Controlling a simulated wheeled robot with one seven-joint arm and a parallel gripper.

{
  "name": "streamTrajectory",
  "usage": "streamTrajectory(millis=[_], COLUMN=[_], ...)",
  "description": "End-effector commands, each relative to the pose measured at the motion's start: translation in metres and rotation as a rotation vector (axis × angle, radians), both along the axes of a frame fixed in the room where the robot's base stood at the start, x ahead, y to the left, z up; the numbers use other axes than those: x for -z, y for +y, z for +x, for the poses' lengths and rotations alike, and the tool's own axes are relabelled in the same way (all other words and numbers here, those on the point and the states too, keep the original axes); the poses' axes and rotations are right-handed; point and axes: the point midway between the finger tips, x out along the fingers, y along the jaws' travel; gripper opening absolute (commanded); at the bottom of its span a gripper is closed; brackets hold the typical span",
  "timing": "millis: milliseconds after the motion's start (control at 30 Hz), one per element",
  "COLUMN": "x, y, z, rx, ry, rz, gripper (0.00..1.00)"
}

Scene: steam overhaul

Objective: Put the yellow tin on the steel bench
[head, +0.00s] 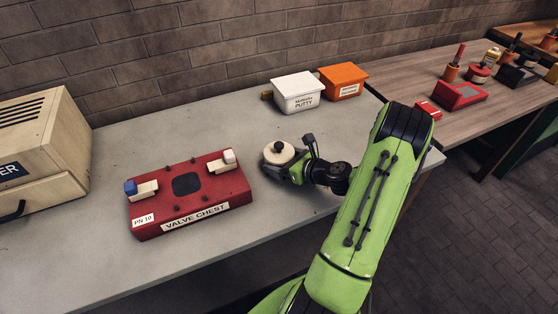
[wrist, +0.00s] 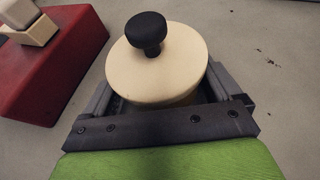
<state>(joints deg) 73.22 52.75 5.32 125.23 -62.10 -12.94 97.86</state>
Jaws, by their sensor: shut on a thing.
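My gripper (wrist: 165,108) is shut on a round thing with a cream top (wrist: 178,72) and a black knob. A thin strip of yellowish side shows under its top, but the jaws hide most of its body. I cannot tell whether this is the yellow tin. In the head view my gripper (head: 283,166) holds it low over the grey bench (head: 150,265), right of the red valve chest. I cannot tell whether it touches the bench top. A small yellow container (head: 492,56) with a dark top shows at the far right, on the wooden bench.
The red valve chest (head: 190,205) carries a blue-ended and a white-ended block. White putty box (head: 297,95) and orange box (head: 343,82) stand behind. A beige cabinet (head: 40,150) is at left. The wooden bench (head: 415,72) holds red items and pots. Bench top near the gripper is clear.

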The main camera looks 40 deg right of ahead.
Motion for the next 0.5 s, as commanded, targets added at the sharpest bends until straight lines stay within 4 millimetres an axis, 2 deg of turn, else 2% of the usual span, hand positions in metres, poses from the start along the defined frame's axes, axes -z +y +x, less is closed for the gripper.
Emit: streamTrajectory(millis=[33, 100, 333, 433, 500], x=[0.0, -0.001, -0.005, -0.023, -0.042], y=[0.0, 0.0, 0.0, 0.0, 0.0], z=[0.0, 0.0, 0.0, 0.001, 0.001], rx=[0.0, 0.0, -0.001, -0.001, -0.002], ry=[0.0, -0.003, -0.003, -0.004, -0.006], rz=[0.0, -0.001, -0.002, -0.005, -0.006], gripper=[0.25, 0.16, 0.16, 0.16, 0.16])
